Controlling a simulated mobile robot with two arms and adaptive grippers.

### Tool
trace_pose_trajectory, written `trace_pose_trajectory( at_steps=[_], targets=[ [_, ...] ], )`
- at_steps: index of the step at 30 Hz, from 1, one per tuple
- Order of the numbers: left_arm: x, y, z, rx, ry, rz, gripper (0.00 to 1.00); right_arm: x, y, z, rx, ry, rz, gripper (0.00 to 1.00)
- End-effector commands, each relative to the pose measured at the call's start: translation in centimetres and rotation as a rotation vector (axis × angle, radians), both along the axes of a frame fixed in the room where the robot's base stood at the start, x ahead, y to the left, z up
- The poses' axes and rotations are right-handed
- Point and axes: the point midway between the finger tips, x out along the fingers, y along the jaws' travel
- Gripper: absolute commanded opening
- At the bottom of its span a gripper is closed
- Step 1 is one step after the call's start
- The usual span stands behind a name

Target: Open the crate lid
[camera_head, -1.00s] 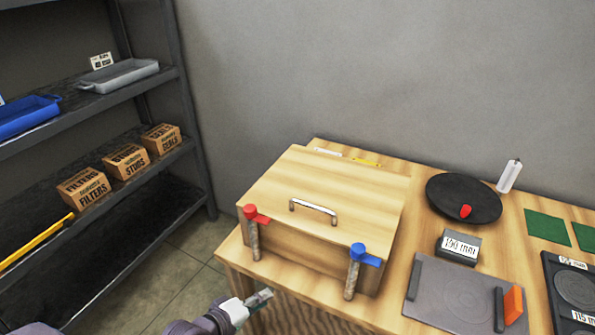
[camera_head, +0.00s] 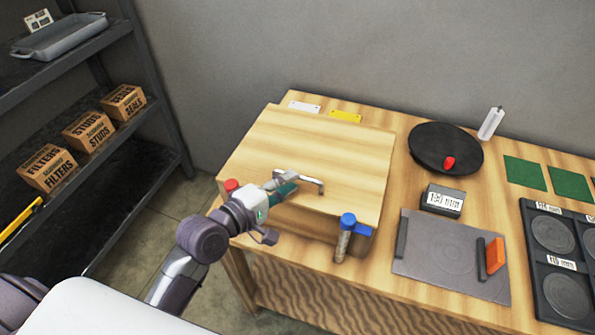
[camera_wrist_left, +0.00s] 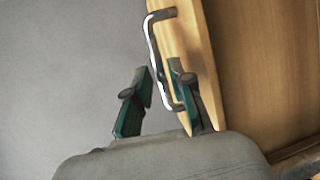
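The wooden crate's lid (camera_head: 325,150) is a flat light board lying shut on the crate (camera_head: 318,226) on the bench. Its silver bar handle (camera_head: 312,178) is near the lid's front edge. My left gripper (camera_head: 284,186) is at the left part of the handle. In the left wrist view the gripper (camera_wrist_left: 160,85) has its green-padded fingers apart, with the handle (camera_wrist_left: 155,50) between them, closer to the right finger. The front has a blue-topped latch (camera_head: 348,222) and a red-topped latch (camera_head: 231,185), the latter mostly hidden by my arm. My right gripper is out of view.
Right of the crate are a black round plate (camera_head: 430,140) with a red piece, a labelled grey block (camera_head: 443,200) and a grey plate (camera_head: 440,255) with an orange block. Shelves with boxes (camera_head: 88,130) stand at left.

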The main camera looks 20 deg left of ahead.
Motion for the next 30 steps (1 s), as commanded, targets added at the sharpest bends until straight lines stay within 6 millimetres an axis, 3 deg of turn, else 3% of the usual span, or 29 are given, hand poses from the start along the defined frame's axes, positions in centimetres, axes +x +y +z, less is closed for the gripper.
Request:
trace_pose_trajectory(
  at_steps=[7, 18, 23, 30],
  targets=[
    [2.8, -1.3, -0.5, 0.0, -0.002, 0.001, 0.22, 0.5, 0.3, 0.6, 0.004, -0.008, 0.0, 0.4],
    [3.2, -1.5, -0.7, 0.001, 0.0, 0.0, 0.22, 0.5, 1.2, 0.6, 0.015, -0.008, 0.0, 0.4],
    [3.2, -1.5, -0.7, 0.001, 0.0, 0.0, 0.0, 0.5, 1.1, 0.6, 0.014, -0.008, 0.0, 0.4],
    [3.2, -1.5, -0.7, 0.001, 0.0, 0.0, 0.0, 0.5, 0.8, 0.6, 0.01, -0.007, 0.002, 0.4]
  ],
)
